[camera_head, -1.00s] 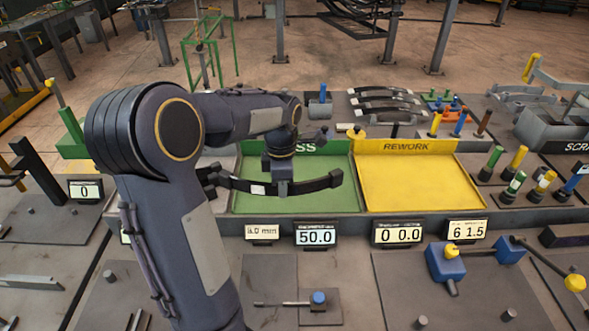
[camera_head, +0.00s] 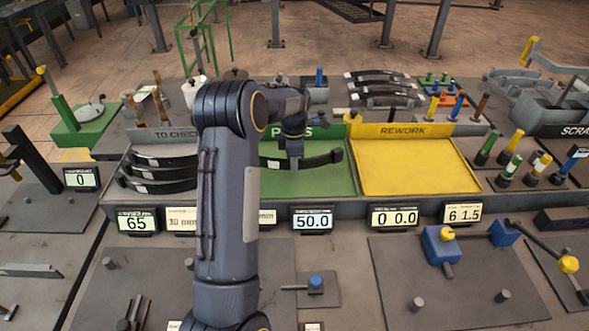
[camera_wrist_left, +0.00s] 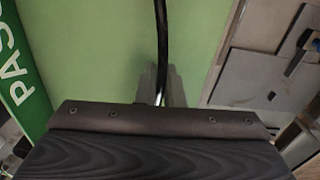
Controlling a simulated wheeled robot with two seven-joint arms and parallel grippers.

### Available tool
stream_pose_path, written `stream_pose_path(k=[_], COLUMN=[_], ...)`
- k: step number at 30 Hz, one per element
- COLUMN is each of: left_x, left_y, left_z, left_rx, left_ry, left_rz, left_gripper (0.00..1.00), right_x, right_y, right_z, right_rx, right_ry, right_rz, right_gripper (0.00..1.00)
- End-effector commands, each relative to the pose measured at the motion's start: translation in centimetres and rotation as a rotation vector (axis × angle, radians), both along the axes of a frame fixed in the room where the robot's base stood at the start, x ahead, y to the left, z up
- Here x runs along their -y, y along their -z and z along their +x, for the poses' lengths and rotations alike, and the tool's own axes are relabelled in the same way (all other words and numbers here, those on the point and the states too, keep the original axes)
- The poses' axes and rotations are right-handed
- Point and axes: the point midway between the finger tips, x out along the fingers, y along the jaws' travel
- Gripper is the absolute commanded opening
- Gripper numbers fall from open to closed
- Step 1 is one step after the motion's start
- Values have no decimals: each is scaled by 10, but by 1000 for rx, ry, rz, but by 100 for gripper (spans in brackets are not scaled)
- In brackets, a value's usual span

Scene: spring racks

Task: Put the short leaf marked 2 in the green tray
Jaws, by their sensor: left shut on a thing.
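My left gripper (camera_head: 293,163) is shut on a dark curved leaf (camera_head: 322,161) near its middle. The leaf is over the green tray (camera_head: 310,184), labelled PASS. I cannot tell whether it touches the tray floor. Its left part is hidden behind my arm, and I cannot read a mark on it. In the left wrist view the leaf (camera_wrist_left: 160,35) runs away from between the fingertips (camera_wrist_left: 160,88) above the green tray floor (camera_wrist_left: 90,60). My right gripper is not in view.
A tray labelled TO CHECK (camera_head: 173,134), left of my arm, holds several dark leaves (camera_head: 160,175). The yellow REWORK tray (camera_head: 410,165) right of the green one is empty. More leaves (camera_head: 385,85) lie behind it. Displays (camera_head: 312,218) line the front.

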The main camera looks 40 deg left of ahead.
Motion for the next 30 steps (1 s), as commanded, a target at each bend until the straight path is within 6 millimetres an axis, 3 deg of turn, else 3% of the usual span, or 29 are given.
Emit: stream_pose_path(k=[9,22,23,27,30], left_x=[-2,-2,-2,-2,-2], left_y=[33,38,39,39,39], left_z=[5,5,4,4,4], left_rx=[3,4,1,1,0], left_ry=[0,0,0,0,0], left_rz=[1,1,-1,-1,0], left_gripper=[0,0,10,29,30], right_x=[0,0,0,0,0], right_y=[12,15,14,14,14], right_z=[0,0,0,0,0], right_rx=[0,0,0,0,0], right_ry=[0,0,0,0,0], right_rz=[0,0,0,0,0], right_gripper=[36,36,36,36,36])
